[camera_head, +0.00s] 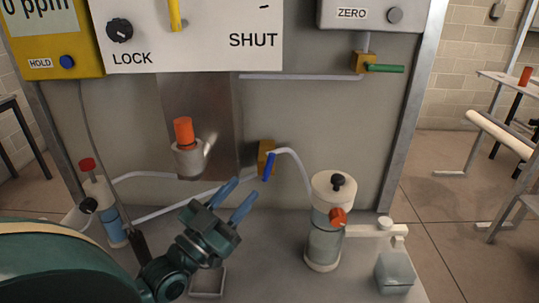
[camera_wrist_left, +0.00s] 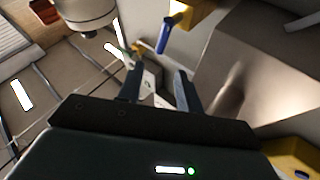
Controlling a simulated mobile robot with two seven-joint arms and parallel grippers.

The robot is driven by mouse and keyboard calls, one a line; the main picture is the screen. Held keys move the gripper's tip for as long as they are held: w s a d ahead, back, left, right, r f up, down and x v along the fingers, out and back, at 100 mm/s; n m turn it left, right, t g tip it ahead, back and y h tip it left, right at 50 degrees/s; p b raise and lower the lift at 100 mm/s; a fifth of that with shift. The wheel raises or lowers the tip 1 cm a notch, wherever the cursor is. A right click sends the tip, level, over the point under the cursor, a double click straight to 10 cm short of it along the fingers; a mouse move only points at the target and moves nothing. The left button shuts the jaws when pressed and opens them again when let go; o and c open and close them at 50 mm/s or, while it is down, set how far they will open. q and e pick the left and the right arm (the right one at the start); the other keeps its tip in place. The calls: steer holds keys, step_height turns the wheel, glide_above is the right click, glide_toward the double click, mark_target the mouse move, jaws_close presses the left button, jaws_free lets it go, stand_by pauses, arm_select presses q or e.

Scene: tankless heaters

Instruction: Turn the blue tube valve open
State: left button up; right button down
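The blue tube valve has a yellow-brown body (camera_head: 265,152) on the grey back panel. Its blue handle (camera_head: 268,167) points down, roughly across the pale tube. In the left wrist view the blue handle (camera_wrist_left: 164,36) hangs from the yellow body (camera_wrist_left: 192,14), beyond the fingertips. My left gripper (camera_head: 247,187) is open and empty, just below and left of the handle, apart from it. Its two fingers also stand apart in the left wrist view (camera_wrist_left: 158,71). My right gripper is not in view.
A clear cylinder (camera_head: 324,243) with a black knob and orange knob stands right of the valve. An orange-capped fitting (camera_head: 187,157) is to the left. A green-handled valve (camera_head: 385,69) is higher at right. A small tray (camera_head: 207,283) and a grey block (camera_head: 395,272) sit on the bench.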

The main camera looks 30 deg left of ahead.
mark_target(269, 160)
arm_select(q)
steer(key=p+x, duration=0.2)
steer(key=x, duration=0.8)
steer(key=shift+w+r, duration=0.15)
steer(key=shift+w, duration=0.2)
steer(key=shift+c, duration=0.6)
jaws_close()
